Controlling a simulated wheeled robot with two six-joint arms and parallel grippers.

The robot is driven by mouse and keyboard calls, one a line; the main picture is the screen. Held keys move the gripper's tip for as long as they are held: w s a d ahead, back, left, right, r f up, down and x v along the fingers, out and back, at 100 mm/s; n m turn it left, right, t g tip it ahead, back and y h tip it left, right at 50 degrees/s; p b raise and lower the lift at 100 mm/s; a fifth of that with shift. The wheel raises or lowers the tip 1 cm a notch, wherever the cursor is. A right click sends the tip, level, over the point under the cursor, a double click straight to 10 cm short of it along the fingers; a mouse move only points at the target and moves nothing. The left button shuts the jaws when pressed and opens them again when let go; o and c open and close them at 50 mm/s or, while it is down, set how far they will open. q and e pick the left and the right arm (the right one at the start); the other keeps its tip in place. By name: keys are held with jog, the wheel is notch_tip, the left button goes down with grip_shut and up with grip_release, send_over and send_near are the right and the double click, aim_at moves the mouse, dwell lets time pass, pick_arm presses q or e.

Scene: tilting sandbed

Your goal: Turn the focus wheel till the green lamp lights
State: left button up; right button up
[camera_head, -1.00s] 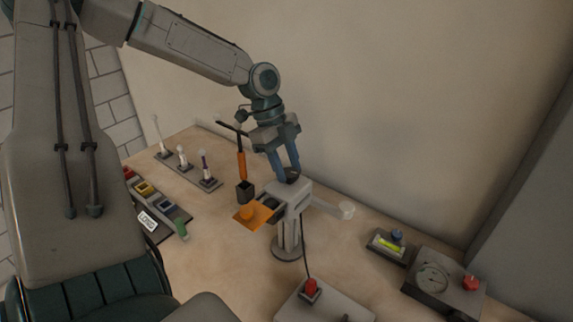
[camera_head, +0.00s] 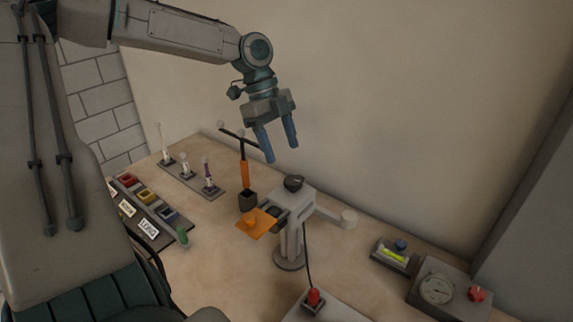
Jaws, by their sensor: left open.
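A dark round knob (camera_head: 293,182), which looks like the focus wheel, sits on top of a grey pedestal stand (camera_head: 291,235). My left gripper (camera_head: 281,152) is open and empty, with its blue fingers pointing down. It hangs above the knob and slightly to its left in the picture, apart from it. No lit green lamp can be made out. A small green upright piece (camera_head: 183,237) stands at the table's front left; I cannot tell whether it is a lamp. My right gripper is not in view.
An orange plate (camera_head: 257,224) and a pale side arm (camera_head: 335,216) stick out from the stand. An orange-handled tool (camera_head: 244,175) stands in a dark cup (camera_head: 247,200) close by. A level box (camera_head: 393,257) and a gauge box (camera_head: 440,289) lie at right. The wall is behind.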

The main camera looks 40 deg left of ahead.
pick_arm(q)
jog(key=v, duration=0.3)
jog(key=shift+a+r, duration=0.1)
jog(key=shift+r, duration=0.2)
jog(key=shift+f, duration=0.1)
